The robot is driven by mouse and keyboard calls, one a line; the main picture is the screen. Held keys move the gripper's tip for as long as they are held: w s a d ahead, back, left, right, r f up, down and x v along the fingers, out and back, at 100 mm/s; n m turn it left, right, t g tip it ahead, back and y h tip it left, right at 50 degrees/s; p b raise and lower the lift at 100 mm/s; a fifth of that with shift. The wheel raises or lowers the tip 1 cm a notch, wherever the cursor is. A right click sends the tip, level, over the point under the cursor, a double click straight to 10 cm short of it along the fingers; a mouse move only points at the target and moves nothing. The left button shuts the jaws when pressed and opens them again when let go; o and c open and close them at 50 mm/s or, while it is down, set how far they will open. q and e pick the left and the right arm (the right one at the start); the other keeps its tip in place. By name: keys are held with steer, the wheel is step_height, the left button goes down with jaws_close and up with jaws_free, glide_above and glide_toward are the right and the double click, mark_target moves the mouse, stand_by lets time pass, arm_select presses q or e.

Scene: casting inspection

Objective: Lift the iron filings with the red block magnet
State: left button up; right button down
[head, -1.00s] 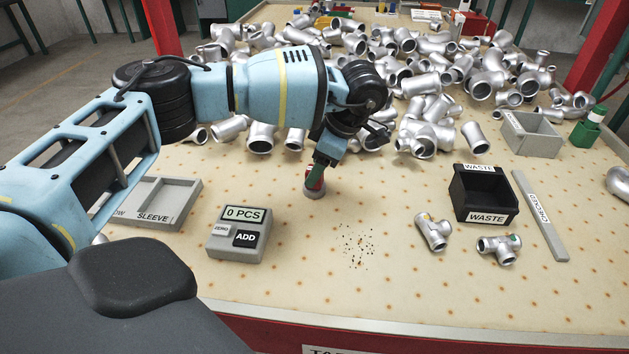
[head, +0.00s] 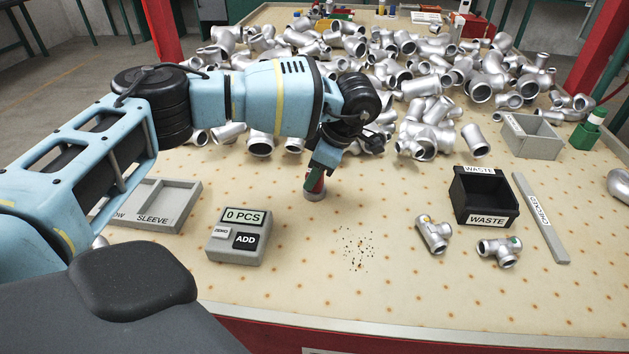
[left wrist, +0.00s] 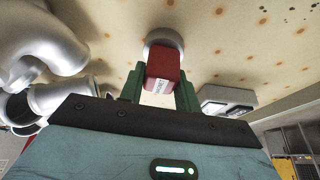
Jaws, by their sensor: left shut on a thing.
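The red block magnet (left wrist: 163,62) is between the green fingers of my left gripper (left wrist: 160,90), which is shut on it. In the head view my left gripper (head: 317,172) points down, with the magnet (head: 314,186) below it. A round grey piece (head: 314,195) shows at the magnet's lower end; I cannot tell whether it touches the table. The iron filings (head: 357,250) lie scattered as dark and brownish specks on the tabletop, to the right of and nearer than the magnet. Some specks (left wrist: 288,10) show at the top right of the left wrist view. My right gripper is not in view.
A counting scale (head: 240,236) reading 0 PCS stands left of the filings. A black WASTE bin (head: 484,192) and two pipe tees (head: 433,234) are to the right. A heap of metal fittings (head: 440,75) fills the back. The table around the filings is clear.

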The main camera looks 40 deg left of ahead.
mark_target(308, 170)
arm_select(q)
steer(key=shift+r, duration=0.15)
steer(key=shift+r, duration=0.6)
step_height(308, 170, up, 2)
steer(key=shift+r, duration=0.2)
steer(key=s+d+r, duration=0.1)
steer(key=s+d, duration=1)
steer(key=shift+s+p, duration=0.3)
